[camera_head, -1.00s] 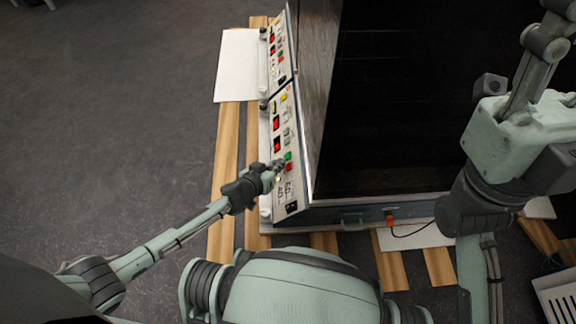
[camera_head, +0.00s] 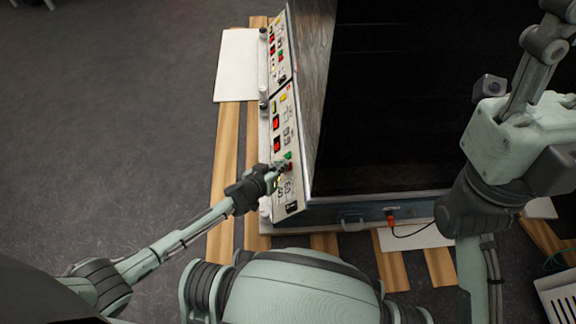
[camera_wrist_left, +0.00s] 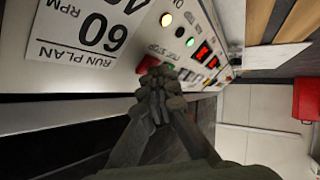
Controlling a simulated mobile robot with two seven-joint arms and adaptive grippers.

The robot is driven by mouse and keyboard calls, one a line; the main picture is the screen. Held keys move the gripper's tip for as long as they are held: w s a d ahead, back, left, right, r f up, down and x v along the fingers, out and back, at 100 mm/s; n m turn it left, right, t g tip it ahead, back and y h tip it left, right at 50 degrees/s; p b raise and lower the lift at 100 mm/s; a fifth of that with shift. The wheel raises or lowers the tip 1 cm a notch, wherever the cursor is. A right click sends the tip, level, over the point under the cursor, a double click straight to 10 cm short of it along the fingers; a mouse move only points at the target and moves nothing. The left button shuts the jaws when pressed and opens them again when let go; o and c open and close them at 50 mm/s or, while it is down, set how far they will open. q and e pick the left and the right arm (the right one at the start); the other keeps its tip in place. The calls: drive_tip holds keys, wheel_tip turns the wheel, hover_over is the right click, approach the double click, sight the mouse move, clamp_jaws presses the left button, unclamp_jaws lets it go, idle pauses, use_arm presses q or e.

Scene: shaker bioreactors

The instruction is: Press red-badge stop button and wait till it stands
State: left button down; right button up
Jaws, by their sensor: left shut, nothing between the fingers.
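The near control panel (camera_head: 287,135) is a pale slanted face on the shaker's left side, with a small red mark (camera_head: 290,86) near its far end. Its red button (camera_wrist_left: 148,62) sits beside a green button (camera_wrist_left: 168,68); in the head view the green button (camera_head: 288,155) shows just beyond it. My left gripper (camera_head: 282,168) is shut, its tips at the red button. In the left wrist view the fingertips (camera_wrist_left: 157,82) partly cover the button; I cannot tell how far it is pressed. My right gripper is out of view.
A second panel (camera_head: 278,50) stands farther back. A run-plan label (camera_wrist_left: 90,28) reading 60 RPM is close by the buttons. The dark shaker chamber (camera_head: 400,100) lies right of the panels; its inside is too dark to judge motion. Grey floor (camera_head: 110,110) is open at left.

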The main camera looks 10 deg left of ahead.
use_arm(q)
drive_tip(key=shift+d+f, duration=0.15)
idle(0.5)
drive_tip(key=shift+s+a+r+p, duration=0.15)
drive_tip(key=shift+a+r+p, duration=0.4)
drive_tip(key=shift+a+p, duration=0.1)
drive_tip(key=a+r+p, duration=0.1)
drive_tip(key=p, duration=0.1)
drive_tip(key=s+a+r+p, duration=0.1)
drive_tip(key=a+r+p, duration=0.1)
drive_tip(key=shift+a+r, duration=0.2)
drive_tip(key=shift+a, duration=0.05)
idle(0.8)
